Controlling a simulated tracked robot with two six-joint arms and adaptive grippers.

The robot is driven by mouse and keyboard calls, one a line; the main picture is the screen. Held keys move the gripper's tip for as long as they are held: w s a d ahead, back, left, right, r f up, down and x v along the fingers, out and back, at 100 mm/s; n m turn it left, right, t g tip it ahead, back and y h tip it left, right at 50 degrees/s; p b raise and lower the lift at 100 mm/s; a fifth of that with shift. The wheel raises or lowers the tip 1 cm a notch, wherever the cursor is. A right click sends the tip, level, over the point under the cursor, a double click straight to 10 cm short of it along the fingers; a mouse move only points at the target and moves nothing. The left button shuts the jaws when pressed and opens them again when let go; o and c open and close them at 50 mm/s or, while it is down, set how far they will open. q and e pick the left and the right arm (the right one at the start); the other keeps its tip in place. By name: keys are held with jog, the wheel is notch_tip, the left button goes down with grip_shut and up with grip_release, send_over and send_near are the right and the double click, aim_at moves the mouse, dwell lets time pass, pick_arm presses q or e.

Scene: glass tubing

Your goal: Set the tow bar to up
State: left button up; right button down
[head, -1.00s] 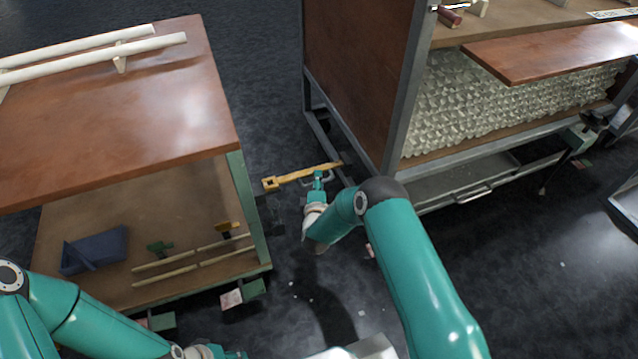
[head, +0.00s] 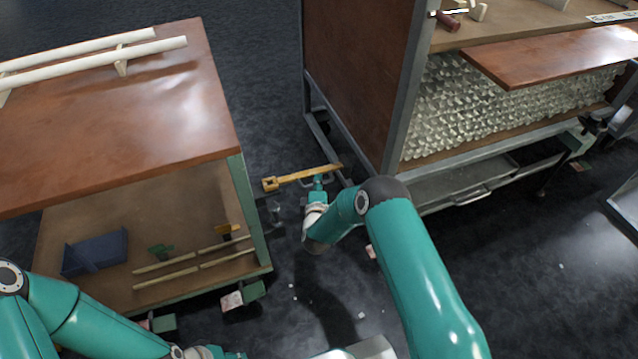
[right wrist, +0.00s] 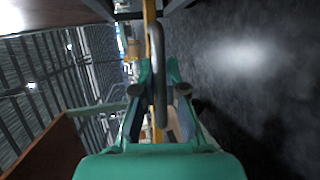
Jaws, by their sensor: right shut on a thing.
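The yellow tow bar (head: 300,177) reaches out from the lower frame of the cart on the right, with its squared eye end to the left. A grey loop handle shows on it in the right wrist view (right wrist: 160,85). My right gripper (head: 318,182) is at the bar's near side in the head view. In the right wrist view its fingers (right wrist: 159,82) are shut on the tow bar's handle, and the yellow bar runs behind it. My left gripper (head: 225,354) is at the bottom edge, mostly cut off, so its jaws cannot be judged.
The right cart (head: 355,75) has a grey metal frame and a load of glass tubing (head: 500,105). A wooden-topped cart (head: 150,110) stands left, with a blue bin (head: 95,254) and rods on its lower shelf. Dark floor lies between them.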

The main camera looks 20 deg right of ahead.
notch_tip(320, 180, up, 2)
jog(key=shift+d+r+m+y+p, duration=0.15)
jog(key=shift+m+y+p, duration=0.25)
jog(key=shift+m+p, duration=0.45)
jog(key=shift+d+r+m+g+y+p, duration=0.25)
jog(key=shift+r+m+g+p, duration=0.2)
jog(key=shift+p, duration=0.25)
jog(key=shift+d+r+m+y+p, duration=0.2)
jog(key=shift+r+m+y+p, duration=0.2)
jog(key=shift+r, duration=0.15)
jog(key=shift+d+r+m+y+p, duration=0.3)
jog(key=shift+d+r+m+y, duration=0.1)
jog(key=shift+r+m, duration=0.2)
jog(key=shift+f, duration=0.1)
jog(key=c, duration=1.2)
grip_release()
jog(key=shift+r, duration=0.2)
